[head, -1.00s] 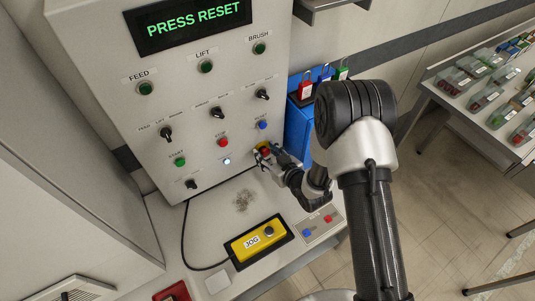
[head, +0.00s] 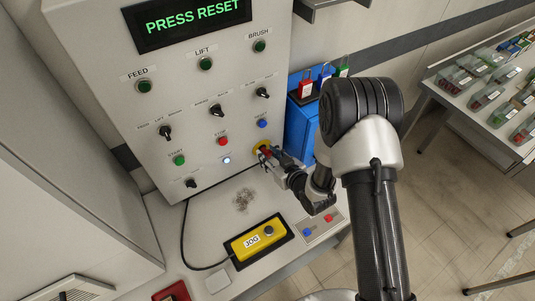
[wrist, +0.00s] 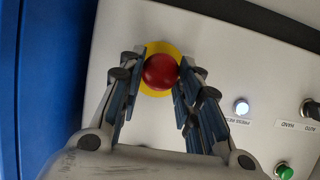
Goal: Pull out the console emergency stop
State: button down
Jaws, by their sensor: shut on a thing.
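The emergency stop is a red mushroom knob (wrist: 161,72) on a yellow round plate (wrist: 158,48), at the lower right of the console (head: 215,120). The console display (head: 195,14) reads PRESS RESET in green. A small lamp (wrist: 241,106) by the knob glows white.
A yellow JOG pendant (head: 258,241) and a small panel with a blue and a red button (head: 319,228) lie on the ledge below. A blue box with padlocks (head: 300,128) stands right of the console. A table with bins (head: 487,90) is at far right.

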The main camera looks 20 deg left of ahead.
jog(key=c, duration=1.2)
grip_release()
jog(key=shift+s+d, duration=0.1)
jog(key=v, duration=1.1)
jog(key=shift+s+d+r, duration=0.25)
